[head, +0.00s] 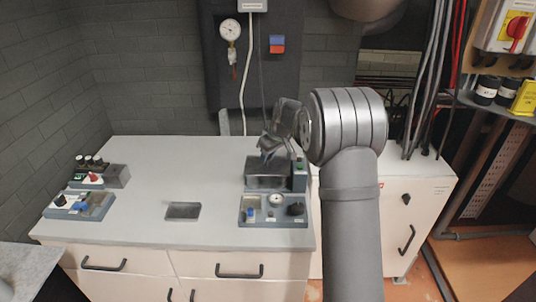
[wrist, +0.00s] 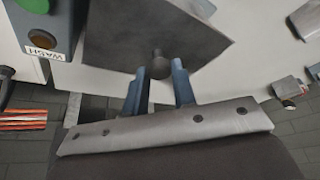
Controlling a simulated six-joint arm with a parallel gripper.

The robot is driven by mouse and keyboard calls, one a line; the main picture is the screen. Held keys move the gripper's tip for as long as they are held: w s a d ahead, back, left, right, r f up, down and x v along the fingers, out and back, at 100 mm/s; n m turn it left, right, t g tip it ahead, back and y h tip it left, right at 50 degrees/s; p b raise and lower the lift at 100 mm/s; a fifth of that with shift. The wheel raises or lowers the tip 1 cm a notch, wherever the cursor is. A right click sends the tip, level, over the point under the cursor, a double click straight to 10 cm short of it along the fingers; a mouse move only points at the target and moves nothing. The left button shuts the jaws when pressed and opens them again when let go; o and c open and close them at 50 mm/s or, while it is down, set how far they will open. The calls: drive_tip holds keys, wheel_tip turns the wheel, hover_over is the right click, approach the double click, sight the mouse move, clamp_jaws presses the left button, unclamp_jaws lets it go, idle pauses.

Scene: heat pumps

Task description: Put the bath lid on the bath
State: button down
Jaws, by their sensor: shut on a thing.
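My gripper (head: 270,142) is over the metal bath (head: 266,179) at the right of the worktop. In the wrist view its two blue-grey fingers (wrist: 160,88) are shut on the round dark knob of the bath lid (wrist: 192,35), a flat grey plate. The plate extends beyond the fingertips and covers most of what lies under it. The bath's control box (head: 300,175), with a green button and a "WASH" label, shows close beside the plate in the wrist view (wrist: 42,40). I cannot tell whether the lid touches the bath rim.
A panel with a dial (head: 273,211) stands in front of the bath. A dark rectangular piece (head: 183,211) lies mid-worktop. Two small control units (head: 80,205) (head: 100,176) stand at the left. The worktop (head: 180,170) between them is clear. Cables hang at the back right.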

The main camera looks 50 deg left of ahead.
drive_tip(key=c, duration=1.1)
unclamp_jaws()
drive_tip(key=v, duration=1.7)
drive_tip(key=shift+r, duration=0.25)
drive_tip(key=shift+f, duration=0.15)
drive_tip(key=x, duration=1.7)
drive_tip(key=shift+f, duration=0.15)
